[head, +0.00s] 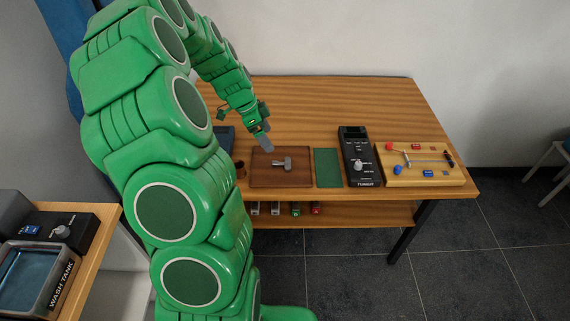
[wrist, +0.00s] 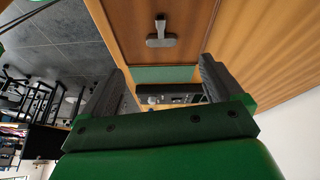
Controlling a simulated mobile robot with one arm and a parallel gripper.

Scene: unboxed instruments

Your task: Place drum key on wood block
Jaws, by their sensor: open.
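The drum key (head: 283,165), a grey metal T-shape, lies flat on a dark brown square tray (head: 262,182). It also shows near the top of the wrist view (wrist: 161,40). A light wooden board (head: 399,181) at the right end of the table looks like the wood block, though I cannot be sure. It carries red and blue parts and a thin metal rod. My gripper (head: 266,143) is above the tray's back edge, left of and behind the key. In the wrist view my gripper (wrist: 164,80) is open, with nothing between its fingers.
A green mat (head: 327,168) and a black TUNER device (head: 355,158) stand between tray and board. A small dark brown object (head: 240,169) sits left of the tray. Several small items lie on the lower shelf (head: 345,213). The back of the table (head: 340,98) is clear.

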